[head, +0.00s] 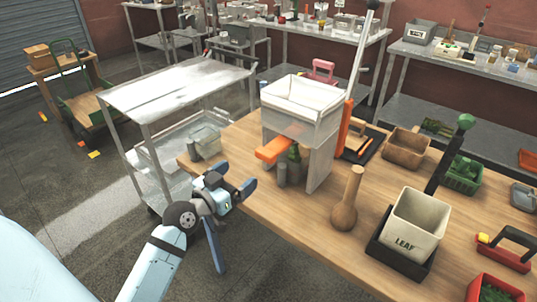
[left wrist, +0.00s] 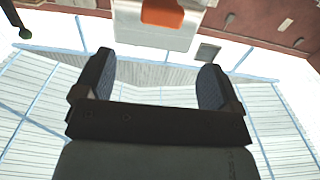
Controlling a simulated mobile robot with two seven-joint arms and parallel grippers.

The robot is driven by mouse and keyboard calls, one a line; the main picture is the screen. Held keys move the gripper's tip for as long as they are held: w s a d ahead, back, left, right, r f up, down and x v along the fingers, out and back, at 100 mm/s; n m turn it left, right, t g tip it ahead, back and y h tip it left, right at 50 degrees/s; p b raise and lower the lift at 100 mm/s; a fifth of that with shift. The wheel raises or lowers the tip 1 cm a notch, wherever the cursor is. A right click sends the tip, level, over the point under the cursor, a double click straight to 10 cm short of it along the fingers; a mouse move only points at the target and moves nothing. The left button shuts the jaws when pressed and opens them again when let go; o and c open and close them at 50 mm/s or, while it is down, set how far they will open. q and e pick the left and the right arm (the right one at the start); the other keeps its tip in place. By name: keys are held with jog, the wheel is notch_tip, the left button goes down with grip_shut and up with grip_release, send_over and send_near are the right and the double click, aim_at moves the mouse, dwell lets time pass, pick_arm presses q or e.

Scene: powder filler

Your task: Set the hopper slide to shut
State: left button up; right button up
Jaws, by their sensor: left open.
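The filler's hopper (head: 298,105) is a whitish open-topped box on a pale stand on the wooden table. The orange slide (head: 272,150) sticks out from under the hopper toward the front left. In the left wrist view, the orange piece (left wrist: 162,12) at the top edge appears to be this slide. My left gripper (head: 235,182) is open and empty, in front and left of the slide and apart from it. Its two dark fingers (left wrist: 155,75) are spread in the wrist view. The slide's inner end is hidden under the hopper. My right gripper is not in view.
A green bottle (head: 294,165) and a grey cylinder (head: 282,174) stand beneath the slide. A long lever (head: 362,55) rises behind the hopper. A metal cart (head: 170,88) is at left.

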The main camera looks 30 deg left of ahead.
aim_at(269, 150)
pick_arm(q)
jog(key=w+p, duration=0.1)
jog(key=w, duration=0.7)
jog(key=w+p, duration=0.1)
jog(key=w, duration=0.3)
jog(key=shift+w+d+p, duration=0.3)
jog(key=shift+d+p, duration=0.05)
jog(key=shift+w, duration=0.55)
